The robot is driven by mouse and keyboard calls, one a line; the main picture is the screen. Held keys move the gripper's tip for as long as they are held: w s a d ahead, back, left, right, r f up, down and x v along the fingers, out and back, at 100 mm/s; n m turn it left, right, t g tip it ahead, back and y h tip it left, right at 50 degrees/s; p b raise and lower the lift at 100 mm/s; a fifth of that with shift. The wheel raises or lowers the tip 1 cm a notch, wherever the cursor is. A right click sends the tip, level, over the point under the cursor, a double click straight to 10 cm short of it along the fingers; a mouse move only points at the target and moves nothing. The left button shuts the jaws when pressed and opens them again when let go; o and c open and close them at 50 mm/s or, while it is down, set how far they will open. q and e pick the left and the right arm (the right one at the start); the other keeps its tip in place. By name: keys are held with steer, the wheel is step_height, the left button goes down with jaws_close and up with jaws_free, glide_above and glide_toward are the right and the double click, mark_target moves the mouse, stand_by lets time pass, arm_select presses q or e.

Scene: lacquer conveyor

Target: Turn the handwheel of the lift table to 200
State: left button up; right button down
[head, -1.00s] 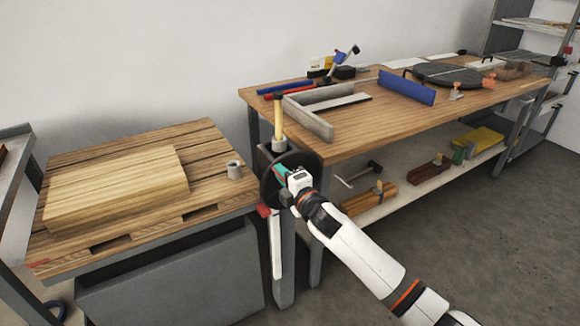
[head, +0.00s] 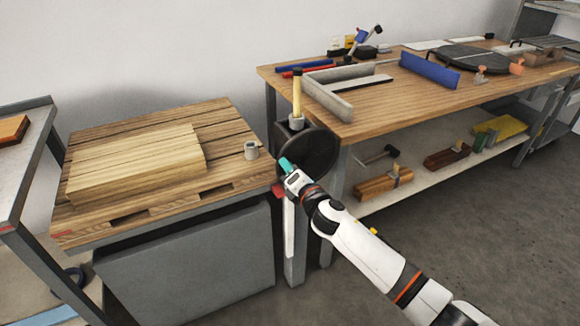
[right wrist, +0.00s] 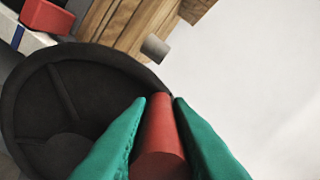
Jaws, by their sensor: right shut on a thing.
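The black handwheel (head: 312,152) of the lift table stands upright at the table's right corner. It also fills the left of the right wrist view (right wrist: 35,105). My right gripper (head: 286,165) is at the wheel's left rim in the head view. Its green fingers (right wrist: 158,115) are shut on a red cylindrical grip (right wrist: 160,130) beside the rim. The lift table (head: 225,188) has a slatted wooden top. A white strip (head: 289,235) runs down below a red block (head: 278,190); no figures on it are legible. My left gripper is out of view.
A workbench (head: 390,105) with tools stands close to the wheel's right. A grey cart (head: 35,165) is at the left. The floor at lower right is clear.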

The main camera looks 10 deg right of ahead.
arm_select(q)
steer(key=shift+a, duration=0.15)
arm_select(e)
steer(key=c, duration=1.3)
jaws_free()
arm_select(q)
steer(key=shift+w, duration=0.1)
